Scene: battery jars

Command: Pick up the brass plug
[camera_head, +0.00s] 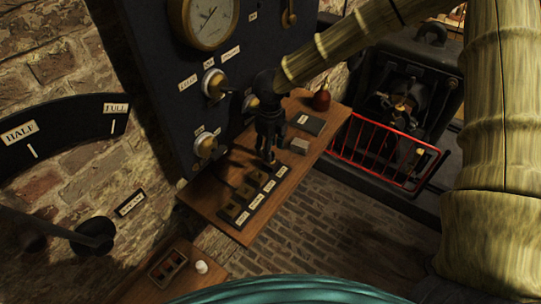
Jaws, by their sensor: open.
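My gripper (268,157) points down over the wooden shelf (205,203), at the back end of a row of dark square sockets (240,202) with white labels. It is dark and small in this view; its fingers look close around a small pale, brass-coloured piece at their tips, which may be the brass plug. The fingers and shadow hide most of that piece, and I cannot tell whether they touch it. I cannot make out any other clear brass plug on the shelf.
A grey block (299,146), a dark labelled plate (310,122) and a red flask-like object (322,99) stand further along the shelf. A red wire guard (375,150) fronts a dark machine (430,65) at right. The dark panel (165,90) with knobs rises close at left.

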